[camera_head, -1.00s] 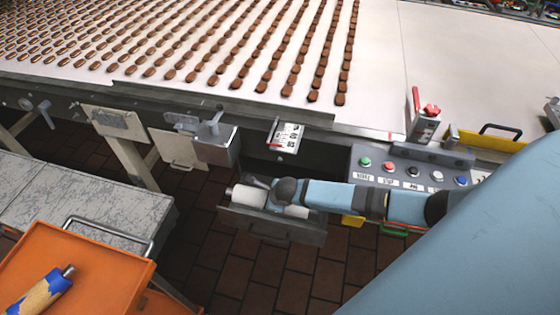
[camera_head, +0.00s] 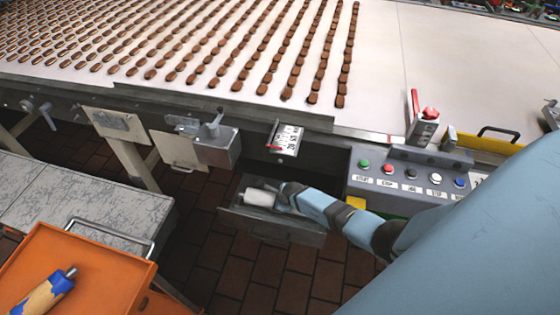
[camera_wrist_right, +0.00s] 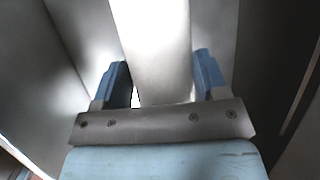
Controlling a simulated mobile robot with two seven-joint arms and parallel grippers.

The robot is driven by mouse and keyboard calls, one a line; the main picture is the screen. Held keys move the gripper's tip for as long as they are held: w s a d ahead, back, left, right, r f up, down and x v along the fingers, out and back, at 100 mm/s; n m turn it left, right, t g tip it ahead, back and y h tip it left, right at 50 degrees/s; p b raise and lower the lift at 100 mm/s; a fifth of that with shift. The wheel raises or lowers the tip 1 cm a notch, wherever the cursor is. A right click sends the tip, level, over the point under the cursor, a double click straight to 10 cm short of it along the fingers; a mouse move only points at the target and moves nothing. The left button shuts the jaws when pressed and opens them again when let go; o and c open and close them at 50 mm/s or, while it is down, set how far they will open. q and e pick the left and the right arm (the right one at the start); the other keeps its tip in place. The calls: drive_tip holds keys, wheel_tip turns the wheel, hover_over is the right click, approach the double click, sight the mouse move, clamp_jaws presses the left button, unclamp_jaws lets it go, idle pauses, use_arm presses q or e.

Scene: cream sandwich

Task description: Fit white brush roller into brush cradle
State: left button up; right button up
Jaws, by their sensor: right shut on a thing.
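The white roller (camera_head: 260,198) is at the open metal tray under the conveyor, which looks like the brush cradle (camera_head: 275,229). My right gripper (camera_head: 284,198) is at the roller's right part and hides some of it. In the right wrist view the pale roller (camera_wrist_right: 155,45) runs between the two blue fingers of my right gripper (camera_wrist_right: 161,66), which is shut on it. Grey metal walls stand on both sides there. I cannot tell whether the roller touches the tray floor. My left gripper is not in view.
A conveyor (camera_head: 375,60) with rows of brown pieces spans the back. A control panel (camera_head: 405,178) with coloured buttons is close to my right arm. An orange trolley (camera_head: 100,262) at lower left carries a worn blue-and-tan roller (camera_head: 40,294). Tiled floor (camera_head: 235,275) lies below.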

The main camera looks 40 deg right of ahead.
drive_tip(key=shift+w+d+f, duration=0.1)
drive_tip(key=shift+w+f, duration=0.05)
drive_tip(key=shift+f, duration=0.15)
drive_tip(key=shift+w+d+r+y, duration=0.15)
drive_tip(key=shift+y, duration=0.15)
drive_tip(key=shift+w+d+r+m+g+y, duration=0.1)
drive_tip(key=shift+w+d+m+g+y, duration=0.25)
drive_tip(key=shift+g+y, duration=0.5)
wheel_tip(320, 180, down, 2)
drive_tip(key=shift+f+g+b, duration=0.2)
drive_tip(key=shift+g+b, duration=0.05)
drive_tip(key=shift+b, duration=0.6)
drive_tip(key=shift+f, duration=0.3)
drive_tip(key=o, duration=1.4)
drive_tip(key=shift+s, duration=0.1)
